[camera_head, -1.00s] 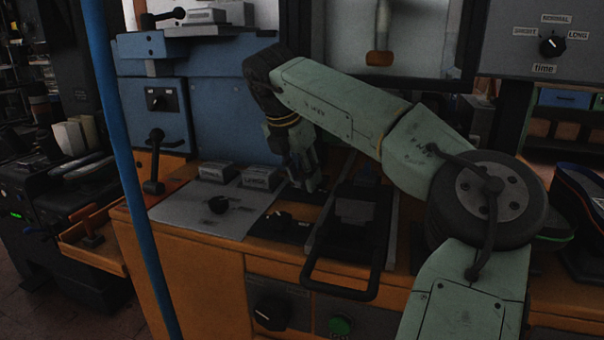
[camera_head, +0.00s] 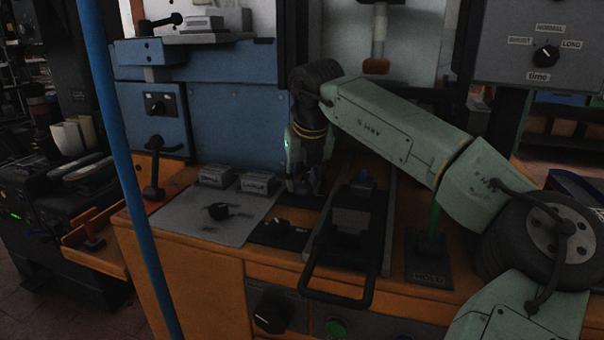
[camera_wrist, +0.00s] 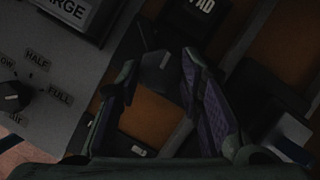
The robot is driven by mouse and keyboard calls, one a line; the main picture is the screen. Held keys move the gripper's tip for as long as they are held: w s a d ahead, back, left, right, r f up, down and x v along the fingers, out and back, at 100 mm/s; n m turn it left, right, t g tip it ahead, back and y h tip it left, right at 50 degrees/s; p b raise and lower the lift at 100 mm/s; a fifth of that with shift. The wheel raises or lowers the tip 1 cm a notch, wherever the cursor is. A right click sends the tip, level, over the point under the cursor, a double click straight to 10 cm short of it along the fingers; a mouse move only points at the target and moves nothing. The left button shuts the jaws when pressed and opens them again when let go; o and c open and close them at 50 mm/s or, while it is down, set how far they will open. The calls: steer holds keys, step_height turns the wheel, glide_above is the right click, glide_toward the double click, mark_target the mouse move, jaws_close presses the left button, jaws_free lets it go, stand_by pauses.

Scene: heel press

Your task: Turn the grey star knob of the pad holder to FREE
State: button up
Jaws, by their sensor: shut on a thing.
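My gripper (camera_head: 307,186) points down over the bench, left of the black slide with the loop handle. In the wrist view its two fingers (camera_wrist: 160,75) stand on either side of a small dark grey faceted piece, which looks like the grey star knob (camera_wrist: 156,72); the gripper is shut on it. The knob is hidden behind the fingers in the head view. A black part with a white label ending in PAD (camera_wrist: 200,6) lies just beyond it. A small white label (camera_wrist: 135,150) near the fingers is too dark to read. I cannot tell which way the knob is turned.
The loop handle (camera_head: 338,297) sticks out at the bench front. A green lever (camera_head: 435,222) on a HOLD plate stands right. A grey panel (camera_head: 205,228) with labelled blocks lies left. A blue pole (camera_head: 128,180) crosses the view.

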steer(key=n+y+p, duration=0.1)
steer(key=n, duration=0.1)
steer(key=n+p, duration=0.2)
steer(key=shift+d+r+n+g+y, duration=0.2)
steer(key=shift+n+g+y, duration=0.1)
steer(key=shift+y, duration=0.1)
steer(key=shift+w+f+n+g+y+p, duration=0.15)
steer(key=shift+n+g+y+p, duration=0.25)
steer(key=shift+n+p, duration=1.15)
steer(key=shift+n, duration=0.25)
steer(key=o, duration=1.2)
steer(key=shift+c, duration=0.2)
steer(key=shift+d, duration=0.1)
steer(key=v, duration=1.2)
steer(key=shift+w, duration=0.2)
steer(key=shift+f, duration=0.1)
